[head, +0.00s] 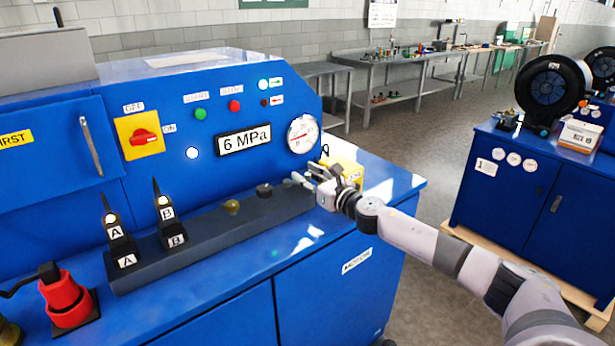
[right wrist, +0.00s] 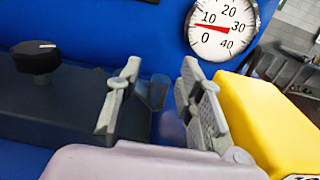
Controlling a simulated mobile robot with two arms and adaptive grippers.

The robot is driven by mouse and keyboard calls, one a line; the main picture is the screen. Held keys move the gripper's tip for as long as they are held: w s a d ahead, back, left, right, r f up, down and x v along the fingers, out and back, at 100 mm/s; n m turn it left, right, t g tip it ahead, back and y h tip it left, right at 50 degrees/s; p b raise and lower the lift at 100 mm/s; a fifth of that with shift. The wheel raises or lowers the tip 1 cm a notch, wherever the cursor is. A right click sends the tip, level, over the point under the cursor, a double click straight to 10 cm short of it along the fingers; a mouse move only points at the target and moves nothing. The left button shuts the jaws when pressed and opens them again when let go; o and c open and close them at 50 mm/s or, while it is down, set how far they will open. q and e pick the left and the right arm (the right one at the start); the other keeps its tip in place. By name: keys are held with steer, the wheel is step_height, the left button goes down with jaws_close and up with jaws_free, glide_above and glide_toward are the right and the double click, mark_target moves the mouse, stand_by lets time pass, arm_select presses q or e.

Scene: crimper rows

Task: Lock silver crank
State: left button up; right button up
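My right gripper (head: 308,181) is at the right end of the dark grey bar on the blue machine's top. In the right wrist view its two fingers (right wrist: 155,105) stand apart, so it is open. A small grey-blue piece (right wrist: 155,92) shows between the fingers by the bar's end; it may be the silver crank, but its shape is mostly hidden. I cannot tell whether a finger touches it. In the head view the crank cannot be told apart from the fingers. My left gripper is not in view.
A yellow box (right wrist: 265,120) stands close beside the right finger. A black knob (head: 264,189), an olive knob (head: 231,207) and two black levers (head: 165,215) (head: 117,235) sit along the bar. A pressure gauge (head: 302,133) is on the panel behind. A red fixture (head: 66,300) stands front left.

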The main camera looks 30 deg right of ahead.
steer(key=shift+s, duration=0.15)
steer(key=shift+s+d+f, duration=0.1)
steer(key=shift+s, duration=0.5)
steer(key=s, duration=0.8)
steer(key=shift+d, duration=0.35)
steer(key=shift+s+d, duration=0.1)
steer(key=shift+s, duration=1.15)
steer(key=shift+s, duration=0.1)
